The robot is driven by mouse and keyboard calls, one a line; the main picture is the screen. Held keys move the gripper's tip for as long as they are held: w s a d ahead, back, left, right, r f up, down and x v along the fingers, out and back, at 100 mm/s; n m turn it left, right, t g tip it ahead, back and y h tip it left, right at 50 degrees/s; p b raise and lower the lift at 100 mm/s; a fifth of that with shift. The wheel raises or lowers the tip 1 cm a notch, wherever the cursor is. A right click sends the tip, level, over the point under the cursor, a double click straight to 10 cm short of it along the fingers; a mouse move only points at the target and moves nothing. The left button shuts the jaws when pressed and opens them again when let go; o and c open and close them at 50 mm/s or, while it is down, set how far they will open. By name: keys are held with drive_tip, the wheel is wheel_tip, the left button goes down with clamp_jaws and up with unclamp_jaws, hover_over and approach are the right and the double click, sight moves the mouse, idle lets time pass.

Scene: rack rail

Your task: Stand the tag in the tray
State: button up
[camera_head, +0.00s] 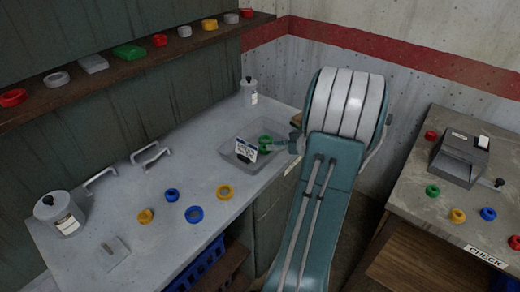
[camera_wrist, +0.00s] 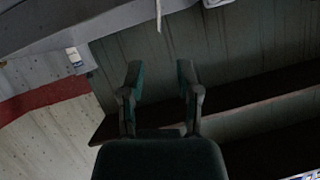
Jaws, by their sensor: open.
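The tag, a small white card with dark blue markings (camera_head: 245,149), is at the grey tray (camera_head: 227,158) on the bench in the head view. It looks upright or tilted there; its lower edge and contact with the tray are too small to make out. My gripper (camera_head: 277,146) is just to the right of the tag, over the tray's right side, and partly hidden by my arm. In the wrist view my gripper (camera_wrist: 160,75) has its two fingers spread with nothing between them.
A green ring-like thing (camera_head: 265,140) is close to my fingers. A white canister (camera_head: 249,93) stands behind the tray. Blue and yellow rings (camera_head: 194,214) lie on the bench in front. A wall shelf (camera_head: 130,63) runs above; a second table (camera_head: 455,195) is right.

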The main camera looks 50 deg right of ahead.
drive_tip(key=w+a+r+n+g+y, duration=0.1)
drive_tip(key=w+a+r+g, duration=0.15)
drive_tip(key=a, duration=0.55)
drive_tip(key=w+a+r+g+y, duration=0.1)
drive_tip(key=a+r+g, duration=0.15)
drive_tip(key=a, duration=0.55)
drive_tip(key=w+a+r+n+g+y, duration=0.1)
drive_tip(key=a+r, duration=0.2)
drive_tip(key=a, duration=0.6)
drive_tip(key=s+a+r+h, duration=0.2)
drive_tip(key=s+a, duration=0.4)
drive_tip(key=a, duration=0.2)
drive_tip(key=s+a+r+g+h, duration=0.1)
drive_tip(key=s+a+r+h, duration=0.1)
drive_tip(key=s+a, duration=0.4)
drive_tip(key=shift+a+r+h, duration=0.4)
drive_tip(key=shift+a+r, duration=0.25)
drive_tip(key=shift+a, duration=0.2)
